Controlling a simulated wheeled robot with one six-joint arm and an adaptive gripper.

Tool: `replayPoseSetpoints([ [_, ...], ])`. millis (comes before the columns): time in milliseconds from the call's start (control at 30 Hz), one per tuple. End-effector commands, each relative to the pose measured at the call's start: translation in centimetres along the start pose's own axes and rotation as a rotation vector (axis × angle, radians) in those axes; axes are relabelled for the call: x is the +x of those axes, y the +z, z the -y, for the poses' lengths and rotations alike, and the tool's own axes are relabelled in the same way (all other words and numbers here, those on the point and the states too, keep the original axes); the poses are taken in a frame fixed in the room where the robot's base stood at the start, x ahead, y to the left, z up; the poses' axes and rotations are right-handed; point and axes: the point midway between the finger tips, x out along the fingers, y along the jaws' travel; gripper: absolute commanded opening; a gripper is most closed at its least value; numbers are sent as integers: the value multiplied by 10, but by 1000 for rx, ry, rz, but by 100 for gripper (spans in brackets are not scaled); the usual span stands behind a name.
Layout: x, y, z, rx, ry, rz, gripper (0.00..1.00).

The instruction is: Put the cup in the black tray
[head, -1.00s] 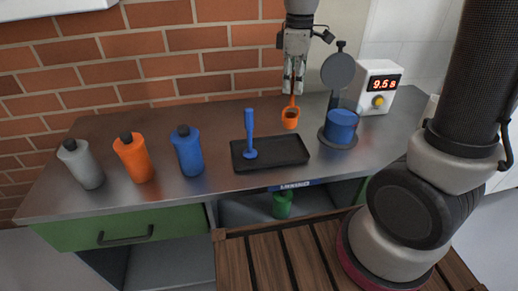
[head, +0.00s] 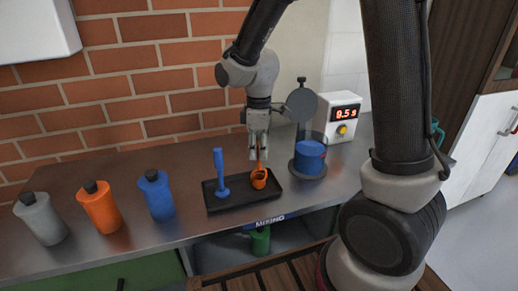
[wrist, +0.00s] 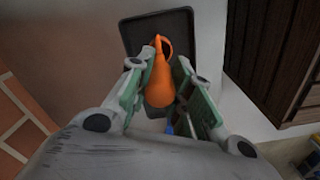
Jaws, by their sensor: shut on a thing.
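The small orange cup (head: 259,179) has an upright orange handle and is at the right part of the black tray (head: 232,204). I cannot tell whether its base touches the tray floor. My gripper (head: 260,156) points down from above and is shut on the cup's handle. In the wrist view the orange cup (wrist: 160,86) lies between the two fingers, with the black tray (wrist: 185,22) behind it. A blue stick-like tool (head: 220,176) stands upright in the left part of the tray.
Grey (head: 41,219), orange (head: 100,207) and blue (head: 157,195) bottles stand left of the tray. A blue cylinder on a round stand (head: 309,158) is close on its right, with a timer box (head: 342,118) behind. A green container (head: 260,240) is on the shelf below.

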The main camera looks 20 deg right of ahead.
Motion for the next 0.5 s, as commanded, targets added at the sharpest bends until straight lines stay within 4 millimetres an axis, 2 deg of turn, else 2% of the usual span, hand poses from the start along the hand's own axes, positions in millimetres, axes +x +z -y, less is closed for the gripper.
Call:
replayPoseSetpoints([
  [33, 1, 0, 0, 0, -1, 1, 23],
  [133, 1, 0, 0, 0, 0, 0, 41],
  [167, 1, 0, 0, 0, 0, 0, 42],
  [500, -3, 0, 0, 0, 1, -1, 42],
])
